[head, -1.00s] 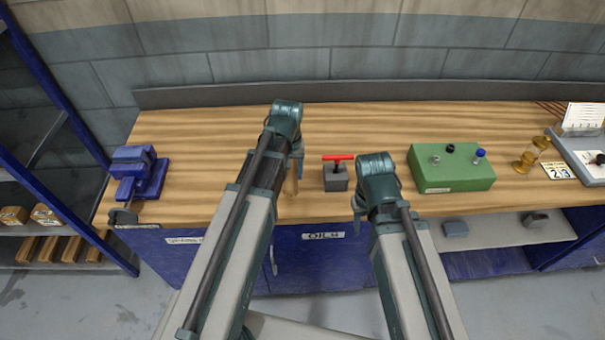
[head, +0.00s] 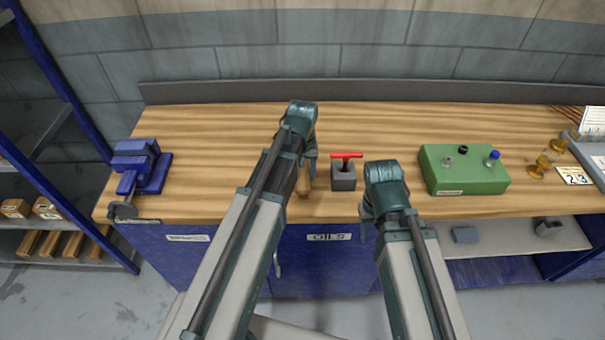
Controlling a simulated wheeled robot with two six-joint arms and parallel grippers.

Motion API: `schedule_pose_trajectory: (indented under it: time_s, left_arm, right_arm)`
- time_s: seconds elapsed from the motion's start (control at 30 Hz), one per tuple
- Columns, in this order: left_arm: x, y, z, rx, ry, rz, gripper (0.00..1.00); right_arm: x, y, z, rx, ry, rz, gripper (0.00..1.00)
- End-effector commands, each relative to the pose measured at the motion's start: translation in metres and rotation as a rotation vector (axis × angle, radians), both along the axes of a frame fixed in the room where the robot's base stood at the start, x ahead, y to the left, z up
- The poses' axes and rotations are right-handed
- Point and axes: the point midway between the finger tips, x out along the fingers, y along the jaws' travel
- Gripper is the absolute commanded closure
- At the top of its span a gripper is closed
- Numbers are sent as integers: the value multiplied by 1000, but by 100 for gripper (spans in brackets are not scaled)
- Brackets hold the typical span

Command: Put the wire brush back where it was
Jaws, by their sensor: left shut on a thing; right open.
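A tan wooden piece (head: 304,183), which looks like the wire brush's handle, shows below my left gripper (head: 309,168). The gripper is shut on it over the front part of the workbench. The rest of it, bristles included, is hidden behind my arm, and I cannot tell whether it touches the bench top. My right gripper (head: 366,210) is open near the bench's front edge, right of the left one. Its fingers are mostly hidden by its own wrist.
A grey block with a red T-handle (head: 345,172) stands between my grippers on the wooden workbench (head: 225,140). A green box with knobs (head: 465,170) and a brass-coloured fitting (head: 547,158) are to the right. A blue vise (head: 140,168) is at the left. The bench's left-middle is clear.

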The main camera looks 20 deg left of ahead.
Motion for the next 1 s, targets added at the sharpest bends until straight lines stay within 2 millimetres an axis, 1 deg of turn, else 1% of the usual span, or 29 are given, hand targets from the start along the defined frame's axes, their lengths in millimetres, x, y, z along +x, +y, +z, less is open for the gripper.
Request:
schedule_pose_trajectory:
  time_s: [0.1, 0.13, 0.27, 0.3, 0.67, 0.87, 1.0]
  left_arm:
    - [0, 0, -5, 0, 0, 0, 89]
    - [0, 0, -3, 0, 0, 0, 39]
    - [0, 0, -3, 0, 0, 0, 16]
    - [0, 0, -3, 0, 0, 0, 14]
    - [0, 0, 0, 0, 0, 0, 14]
    - [0, 0, 13, 0, 0, 0, 14]
    - [0, 0, 30, 0, 0, 0, 14]
  right_arm:
    - [0, 0, -5, 0, 0, 0, 50]
    - [0, 0, -3, 0, 0, 0, 50]
    - [0, 0, -3, 0, 0, 0, 50]
    - [0, 0, -3, 0, 0, 0, 50]
    - [0, 0, 0, 0, 0, 0, 50]
    - [0, 0, 13, 0, 0, 0, 50]
    - [0, 0, 30, 0, 0, 0, 50]
